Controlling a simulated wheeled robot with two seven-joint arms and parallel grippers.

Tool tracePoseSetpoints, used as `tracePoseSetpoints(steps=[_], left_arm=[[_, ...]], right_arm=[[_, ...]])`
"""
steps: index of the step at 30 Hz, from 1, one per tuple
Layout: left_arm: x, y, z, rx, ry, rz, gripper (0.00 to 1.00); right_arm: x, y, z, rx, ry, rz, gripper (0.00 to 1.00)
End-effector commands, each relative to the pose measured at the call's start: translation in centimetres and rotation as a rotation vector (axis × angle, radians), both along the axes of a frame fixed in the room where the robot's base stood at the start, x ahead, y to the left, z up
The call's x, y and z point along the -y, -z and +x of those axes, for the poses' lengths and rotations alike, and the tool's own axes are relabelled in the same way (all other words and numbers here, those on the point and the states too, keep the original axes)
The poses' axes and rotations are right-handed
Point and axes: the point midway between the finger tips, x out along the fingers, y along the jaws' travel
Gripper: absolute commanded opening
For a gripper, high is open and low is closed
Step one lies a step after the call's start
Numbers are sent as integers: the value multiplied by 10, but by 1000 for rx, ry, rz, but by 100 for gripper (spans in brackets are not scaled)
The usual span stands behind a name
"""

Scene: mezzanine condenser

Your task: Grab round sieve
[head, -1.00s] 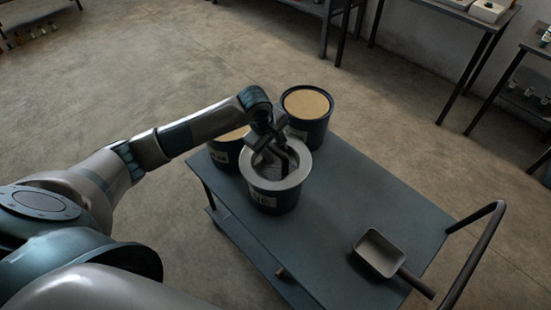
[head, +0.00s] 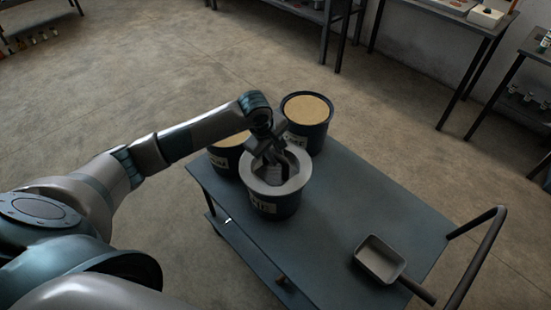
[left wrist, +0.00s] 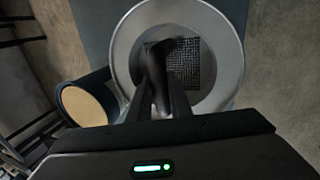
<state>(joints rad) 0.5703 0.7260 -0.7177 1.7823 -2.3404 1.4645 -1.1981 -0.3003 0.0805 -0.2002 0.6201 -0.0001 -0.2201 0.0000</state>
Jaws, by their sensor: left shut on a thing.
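The round sieve (head: 295,182) is a light grey ring seated over the top of the front dark bucket (head: 272,206). In the left wrist view its wide grey rim (left wrist: 228,60) surrounds a square-patterned dark mesh (left wrist: 205,70), with a dark upright grip (left wrist: 158,62) near the middle. My left gripper (head: 272,168) reaches down inside the ring from above. In the left wrist view its two fingers (left wrist: 160,105) are shut on the dark grip. The lower part of the sieve is hidden by the bucket and the gripper. My right gripper is not in view.
The bucket stands on a blue-grey cart (head: 350,215). Two more buckets with tan contents, one behind (head: 307,112) and one at left (head: 230,145), stand close by. A grey scoop (head: 380,260) lies near the cart's handle (head: 478,250). The cart's middle right is clear.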

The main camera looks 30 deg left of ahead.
Motion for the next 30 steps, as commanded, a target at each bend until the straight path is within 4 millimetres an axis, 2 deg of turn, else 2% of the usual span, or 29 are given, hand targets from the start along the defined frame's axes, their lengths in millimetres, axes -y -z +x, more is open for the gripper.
tracePoseSetpoints(steps=[5, 10, 22, 27, 30], left_arm=[[0, -13, 2, 5, 0, 1, 0], [-1, -36, 2, 8, 1, 1, 0], [76, -82, -19, 6, 5, -1, 0], [99, -97, -25, 4, 3, 0, 0], [107, -103, -27, 4, 2, -1, 0]], right_arm=[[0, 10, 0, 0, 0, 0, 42], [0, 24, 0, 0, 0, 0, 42], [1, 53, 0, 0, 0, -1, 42], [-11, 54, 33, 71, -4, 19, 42], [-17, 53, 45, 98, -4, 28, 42]])
